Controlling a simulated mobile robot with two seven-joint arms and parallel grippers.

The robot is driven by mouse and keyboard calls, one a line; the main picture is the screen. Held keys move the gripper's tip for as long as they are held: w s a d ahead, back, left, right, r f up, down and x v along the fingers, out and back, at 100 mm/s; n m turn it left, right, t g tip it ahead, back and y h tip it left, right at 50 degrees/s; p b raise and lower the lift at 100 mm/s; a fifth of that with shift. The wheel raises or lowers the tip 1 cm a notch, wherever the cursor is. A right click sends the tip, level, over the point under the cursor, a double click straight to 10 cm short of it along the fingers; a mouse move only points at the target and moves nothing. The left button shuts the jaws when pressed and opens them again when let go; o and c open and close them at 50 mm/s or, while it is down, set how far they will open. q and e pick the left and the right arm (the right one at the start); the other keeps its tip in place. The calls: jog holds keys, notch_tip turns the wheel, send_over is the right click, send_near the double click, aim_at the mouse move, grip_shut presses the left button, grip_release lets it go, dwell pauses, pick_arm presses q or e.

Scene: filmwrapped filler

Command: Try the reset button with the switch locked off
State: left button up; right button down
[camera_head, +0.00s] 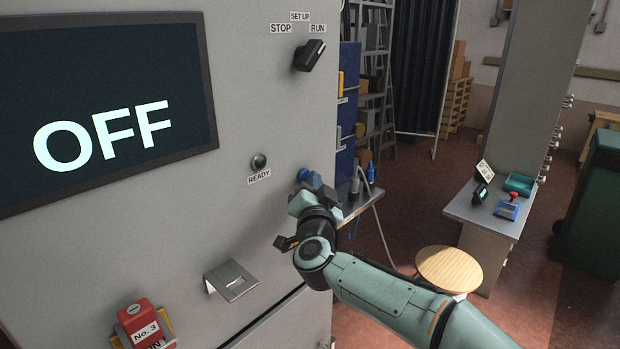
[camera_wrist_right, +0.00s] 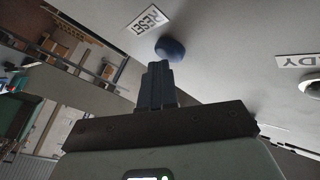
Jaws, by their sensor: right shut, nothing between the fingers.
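The blue reset button (camera_wrist_right: 170,47) is on the grey cabinet face beside a RESET label (camera_wrist_right: 160,17) in the right wrist view. It also shows in the head view (camera_head: 307,176), partly hidden by my right gripper. My right gripper (camera_head: 319,189) is shut and empty, its fingertips (camera_wrist_right: 158,68) right at the button; I cannot tell whether they touch it. A red lock or tag marked No. 3 (camera_head: 146,322) sits on a yellow part at the lower left, cut off by the frame. The screen (camera_head: 105,105) reads OFF. My left gripper is not in view.
A black selector knob (camera_head: 309,55) sits below the STOP, SET UP and RUN labels. The READY lamp (camera_head: 259,161) looks dark. A metal bracket (camera_head: 231,280) sticks out below. A round stool (camera_head: 449,268) and a small side desk (camera_head: 488,207) stand at the right.

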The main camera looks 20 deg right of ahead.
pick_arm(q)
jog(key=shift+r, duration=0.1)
pick_arm(e)
jog(key=shift+w, duration=0.1)
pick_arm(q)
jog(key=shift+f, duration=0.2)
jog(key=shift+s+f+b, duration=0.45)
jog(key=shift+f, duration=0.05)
pick_arm(e)
jog(key=shift+s+d, duration=0.2)
jog(key=shift+s, duration=0.4)
jog(key=shift+s+d, duration=0.2)
jog(key=shift+s, duration=0.35)
jog(key=shift+s, duration=0.1)
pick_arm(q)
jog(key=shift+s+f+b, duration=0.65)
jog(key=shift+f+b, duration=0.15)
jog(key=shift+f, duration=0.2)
pick_arm(e)
jog(key=shift+s+d, duration=0.35)
jog(key=shift+s, duration=0.4)
jog(key=shift+s+d, duration=0.3)
jog(key=shift+s, duration=0.45)
jog(key=shift+s+d, duration=0.35)
jog(key=shift+s, duration=0.4)
jog(key=shift+f, duration=0.1)
